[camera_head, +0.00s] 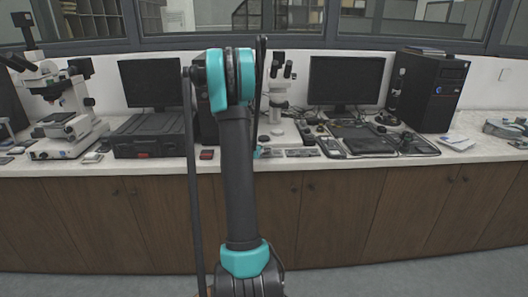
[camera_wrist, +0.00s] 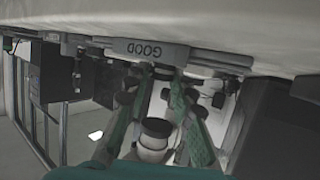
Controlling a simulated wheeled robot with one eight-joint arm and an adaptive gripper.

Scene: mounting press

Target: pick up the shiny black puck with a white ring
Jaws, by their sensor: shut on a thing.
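My gripper (camera_wrist: 160,84) shows in the wrist view with its two green fingers reaching up toward the worktop, which appears upside down. The fingertips are closed on a small dark piece, the black puck (camera_wrist: 164,73), right beside a grey plate marked GOOD. Only a little of the puck shows, and I cannot make out its white ring. In the head view my own arm hides the puck and most of the gripper. A bit of teal shows just right of the arm, at the worktop's front.
The GOOD plate (camera_wrist: 150,50) lies close to the fingertips. In the head view, a microscope (camera_head: 278,90) stands behind my arm. A black case (camera_head: 150,135) is at left, with monitors behind and a computer tower (camera_head: 430,90) at right.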

